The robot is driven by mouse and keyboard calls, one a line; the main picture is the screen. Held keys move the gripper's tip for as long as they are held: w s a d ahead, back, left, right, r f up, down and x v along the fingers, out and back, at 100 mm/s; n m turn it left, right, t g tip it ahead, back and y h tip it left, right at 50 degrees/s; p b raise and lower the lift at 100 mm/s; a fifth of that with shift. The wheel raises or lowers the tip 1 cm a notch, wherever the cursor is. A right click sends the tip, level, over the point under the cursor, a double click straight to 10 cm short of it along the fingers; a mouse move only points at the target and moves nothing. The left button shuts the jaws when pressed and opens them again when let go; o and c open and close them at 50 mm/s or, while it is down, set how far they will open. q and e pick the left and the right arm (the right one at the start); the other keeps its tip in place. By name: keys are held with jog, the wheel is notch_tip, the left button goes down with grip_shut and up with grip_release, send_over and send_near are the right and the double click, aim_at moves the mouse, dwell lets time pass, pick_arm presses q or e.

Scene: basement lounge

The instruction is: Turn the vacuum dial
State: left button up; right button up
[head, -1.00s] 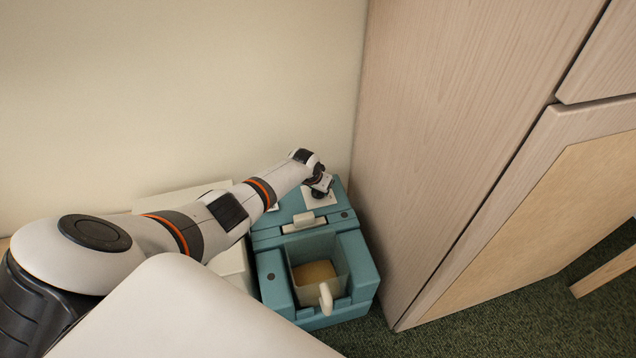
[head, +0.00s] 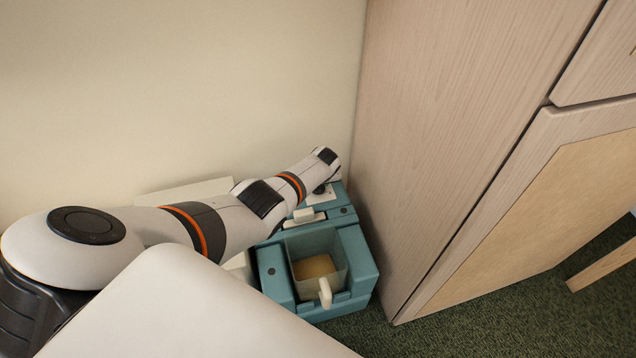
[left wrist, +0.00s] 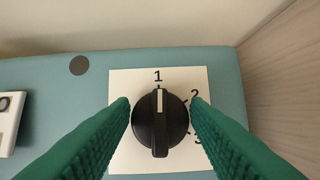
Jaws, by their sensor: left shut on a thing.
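The vacuum (head: 352,252) is a teal box on the floor beside the cabinet. Its black dial (left wrist: 160,128) sits on a white plate (left wrist: 120,85) marked 1, 2 and a partly hidden 3. The white line on the dial points up at 1. My left gripper (left wrist: 161,104) has a green ridged finger on each side of the dial, shut on it. In the head view my left arm reaches over the vacuum's back, and its wrist mostly hides the dial and fingers. My right gripper is in neither view.
A tall wooden cabinet (head: 450,130) stands close on the right of the vacuum. A cream wall (head: 180,90) is behind. A clear bin (head: 318,262) with a pale handle sits in the vacuum's front. Green carpet (head: 480,325) is open at the lower right.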

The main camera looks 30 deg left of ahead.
pick_arm(q)
jog(key=shift+s+f+n, duration=0.1)
jog(key=shift+n, duration=0.3)
jog(key=o, duration=1)
jog(key=shift+c, duration=0.2)
